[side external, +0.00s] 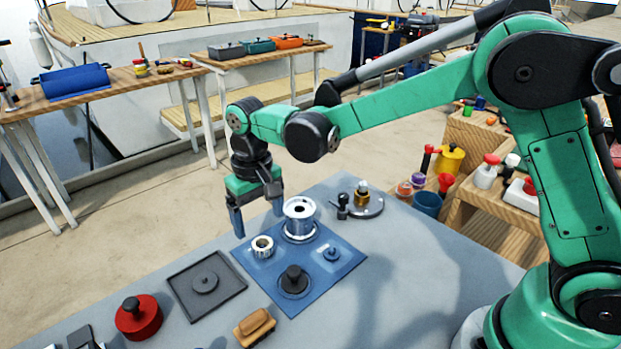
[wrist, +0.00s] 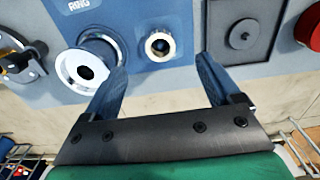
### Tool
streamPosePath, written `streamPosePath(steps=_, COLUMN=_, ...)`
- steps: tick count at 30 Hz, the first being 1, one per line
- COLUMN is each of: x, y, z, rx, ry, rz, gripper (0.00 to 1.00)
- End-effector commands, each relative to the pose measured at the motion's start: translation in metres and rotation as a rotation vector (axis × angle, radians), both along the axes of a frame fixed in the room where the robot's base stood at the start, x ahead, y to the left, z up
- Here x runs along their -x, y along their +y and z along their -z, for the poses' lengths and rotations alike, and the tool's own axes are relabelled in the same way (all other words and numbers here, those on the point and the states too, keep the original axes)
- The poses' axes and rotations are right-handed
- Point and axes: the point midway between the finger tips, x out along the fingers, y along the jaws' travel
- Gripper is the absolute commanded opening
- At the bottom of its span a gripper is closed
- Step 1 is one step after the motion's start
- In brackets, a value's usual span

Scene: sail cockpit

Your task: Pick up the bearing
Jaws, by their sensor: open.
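The bearing, seemingly the small pale ring with a brass-coloured bore (side external: 262,246), stands on the blue mat (side external: 325,282) near its left corner. In the wrist view the bearing (wrist: 158,46) shows between and just beyond the fingertips, its open top facing the camera. My gripper (side external: 258,223) is open and empty, above and behind the bearing at the mat's far edge. In the wrist view my gripper (wrist: 162,65) has its two blue fingers spread either side of the bearing, with no visible contact.
A larger silver spool (side external: 299,218) stands close beside the bearing. A black knobbed part (side external: 293,280) and a small blue part (side external: 332,253) are also on the mat. A dark square tray (side external: 232,287) and a red round part (side external: 138,317) lie to the left.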

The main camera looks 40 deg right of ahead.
Motion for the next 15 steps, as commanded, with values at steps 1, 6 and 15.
streamPosePath(steps=1, x=-0.001, y=0.001, z=0.005, rx=0.001, ry=0.003, rz=0.000, gripper=0.83)
streamPosePath(steps=6, x=0.000, y=0.001, z=0.028, rx=0.001, ry=0.003, rz=0.000, gripper=0.83)
streamPosePath(steps=15, x=0.000, y=0.000, z=0.055, rx=0.001, ry=0.002, rz=0.000, gripper=0.83)
